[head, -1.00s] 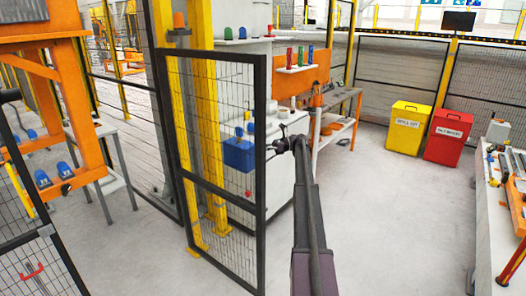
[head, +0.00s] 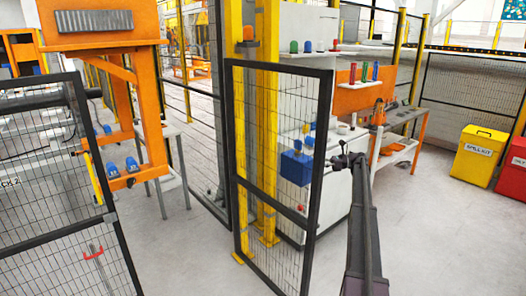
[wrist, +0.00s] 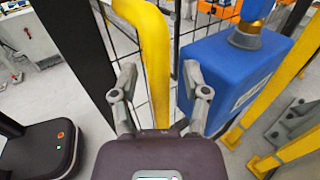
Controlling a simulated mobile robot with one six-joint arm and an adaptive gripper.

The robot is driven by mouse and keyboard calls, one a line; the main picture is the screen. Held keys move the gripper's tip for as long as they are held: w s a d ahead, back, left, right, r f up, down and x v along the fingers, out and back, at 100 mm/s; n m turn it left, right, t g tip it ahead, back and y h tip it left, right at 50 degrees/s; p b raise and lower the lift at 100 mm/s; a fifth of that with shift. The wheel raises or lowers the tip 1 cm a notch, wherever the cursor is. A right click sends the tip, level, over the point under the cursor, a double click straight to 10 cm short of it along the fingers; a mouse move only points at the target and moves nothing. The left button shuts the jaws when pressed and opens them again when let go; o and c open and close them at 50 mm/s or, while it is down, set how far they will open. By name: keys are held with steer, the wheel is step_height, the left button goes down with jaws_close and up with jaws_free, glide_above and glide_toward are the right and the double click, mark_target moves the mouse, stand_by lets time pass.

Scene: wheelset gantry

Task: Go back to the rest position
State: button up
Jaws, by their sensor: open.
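My gripper (head: 338,163) is at the end of my dark arm, by the right edge of a mesh gate panel (head: 278,180). In the wrist view my gripper (wrist: 158,78) has its two fingers apart. A bent yellow bar (wrist: 152,50) shows between the fingers; I cannot tell whether they touch it. A blue box (wrist: 232,70) fills the space right of the fingers. In the head view the blue box (head: 296,168) appears left of my gripper, behind the gate mesh. No rest position is marked in view.
Another mesh panel (head: 60,200) with a red handle stands at left, near an orange frame (head: 147,90). Yellow posts (head: 267,110) rise behind the gate. An orange workbench (head: 396,152) and a yellow bin (head: 478,155) are at right. The floor at lower right (head: 440,235) is clear.

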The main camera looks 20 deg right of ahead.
steer(key=shift+s+d, duration=0.1)
steer(key=s+d+f+t+h+b, duration=0.5)
steer(key=s+d+f+h+b, duration=0.3)
steer(key=s+d+f+h, duration=0.65)
steer(key=a+f+n+g+y+p, duration=0.1)
steer(key=a+f+n+g+p, duration=0.3)
steer(key=a, duration=1.4)
steer(key=a+f+n+g+y, duration=0.15)
steer(key=a+n, duration=0.45)
steer(key=a, duration=1.3)
steer(key=s+a+n+g+h+p, duration=0.2)
steer(key=s+a+n, duration=0.3)
steer(key=s+a, duration=0.5)
steer(key=s+a+r+n+g+h+p, duration=0.1)
steer(key=s+a+n+g+h+p, duration=0.1)
steer(key=s+a+n, duration=0.4)
steer(key=s+a+h, duration=0.1)
steer(key=s+a, duration=0.3)
steer(key=a, duration=0.6)
steer(key=shift+a+r+g, duration=0.25)
steer(key=shift+a+g, duration=0.05)
steer(key=shift+g, duration=0.05)
